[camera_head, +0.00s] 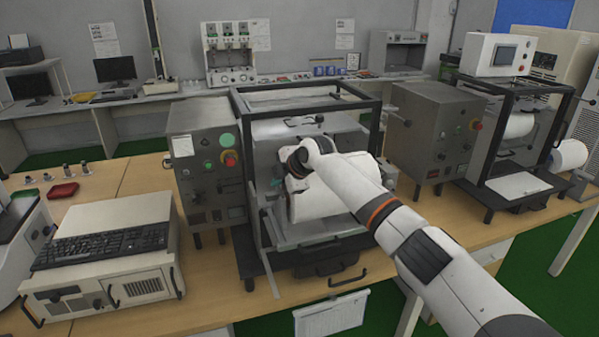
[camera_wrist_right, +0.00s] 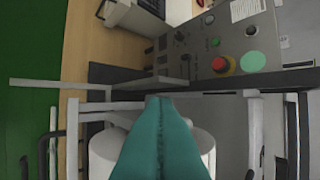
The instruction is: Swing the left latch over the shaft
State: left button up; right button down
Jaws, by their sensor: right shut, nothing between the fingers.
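The test machine in the middle has a black frame (camera_head: 243,165) with a white roller (camera_head: 325,200) inside, which also shows under the fingers in the right wrist view (camera_wrist_right: 103,155). The shaft end is hidden by my right arm and gripper. I cannot clearly pick out the left latch; a small grey bracket (camera_wrist_right: 186,66) stands at the frame near the fingertips. My right gripper (camera_wrist_right: 160,100) has teal fingers pressed together, with nothing between them. It is above the roller, at the machine's left side, pointing toward the control box. My left gripper is out of view.
A grey control box (camera_head: 205,150) with a red stop button (camera_wrist_right: 222,65) stands left of the frame. Frame bars (camera_wrist_right: 60,83) run close around the fingers. A second machine (camera_head: 435,135) stands right. A keyboard (camera_head: 100,245) lies on a white case at left.

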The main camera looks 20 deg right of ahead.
jog(key=s+d+f+b+v, duration=0.1)
jog(key=b+v, duration=0.2)
jog(key=v, duration=0.5)
jog(key=s+a+f+m+g, duration=0.1)
jog(key=s+a+f+m, duration=0.25)
jog(key=s+f, duration=0.7)
jog(key=s+a+f+m+g, duration=0.2)
jog(key=s+a+f, duration=0.2)
jog(key=s+f, duration=0.65)
jog(key=s+d+f+m+g+h, duration=0.1)
jog(key=s+d+f+m, duration=0.25)
jog(key=s, duration=0.55)
jog(key=s+d+f+m+h, duration=0.25)
jog(key=s+m, duration=0.25)
jog(key=s, duration=0.3)
jog(key=s+d+f+m+g+h, duration=0.1)
jog(key=s+d+f+m, duration=0.25)
jog(key=s, duration=0.55)
notch_tip(320, 180, down, 30)
jog(key=s+a+g+b, duration=0.1)
jog(key=b, duration=0.3)
pick_arm(q)
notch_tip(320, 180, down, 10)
jog(key=b, duration=0.2)
pick_arm(e)
jog(key=s+d+f+g, duration=0.1)
jog(key=s+d+f, duration=0.2)
jog(key=s+f, duration=1.3)
jog(key=shift+s+f, duration=0.25)
jog(key=shift+f, duration=0.55)
